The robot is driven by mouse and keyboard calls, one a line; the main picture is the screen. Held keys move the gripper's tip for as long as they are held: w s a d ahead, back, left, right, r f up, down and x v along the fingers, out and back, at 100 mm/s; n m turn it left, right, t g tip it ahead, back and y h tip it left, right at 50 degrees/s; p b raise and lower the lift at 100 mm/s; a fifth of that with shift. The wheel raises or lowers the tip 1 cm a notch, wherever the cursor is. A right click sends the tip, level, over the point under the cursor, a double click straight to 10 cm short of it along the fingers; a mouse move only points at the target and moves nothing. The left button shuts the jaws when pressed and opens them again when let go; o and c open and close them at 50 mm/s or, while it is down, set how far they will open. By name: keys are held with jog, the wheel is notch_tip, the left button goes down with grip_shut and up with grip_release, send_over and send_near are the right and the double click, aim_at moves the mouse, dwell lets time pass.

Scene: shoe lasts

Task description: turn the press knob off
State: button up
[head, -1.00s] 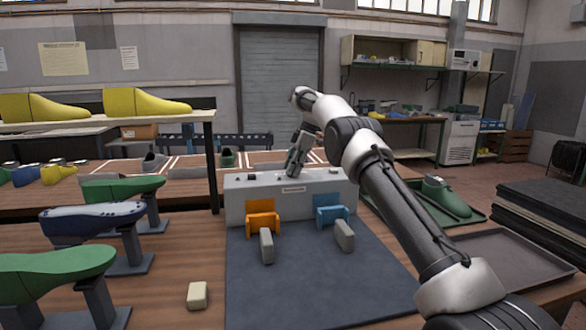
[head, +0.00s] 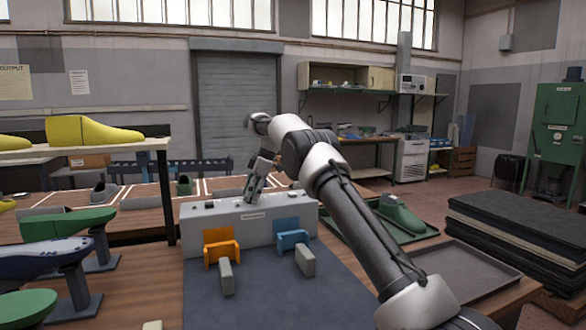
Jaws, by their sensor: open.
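A grey press box (head: 215,229) stands at the back of the dark mat, with small dark controls on its top and a label on its front. I cannot tell whether my fingertips touch the box.
An orange bracket (head: 221,246) and a blue bracket (head: 291,240) stand before the box, with grey blocks near them. Green lasts on stands (head: 66,223) line the left. A green tray with a green last (head: 400,216) and a dark tray (head: 462,268) lie right.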

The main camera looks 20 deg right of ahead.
jog(key=m, duration=0.2)
jog(key=m+t+h, duration=0.1)
jog(key=m, duration=0.1)
jog(key=shift+s+a+r+m+t, duration=0.1)
jog(key=shift+s+m+t, duration=0.05)
jog(key=shift+m+t, duration=0.15)
jog(key=m+t, duration=0.1)
jog(key=m, duration=0.3)
jog(key=shift+h, duration=0.4)
jog(key=v, duration=0.7)
jog(key=s+d+r+m, duration=0.2)
jog(key=s+d+r, duration=0.2)
jog(key=s, duration=0.8)
jog(key=s+d+r+m+h, duration=0.1)
jog(key=s+d+r, duration=0.3)
jog(key=s, duration=0.9)
jog(key=shift+s+r+m+t, duration=0.3)
jog(key=shift+r+m, duration=0.2)
jog(key=shift+r, duration=0.7)
jog(key=shift+w, duration=0.1)
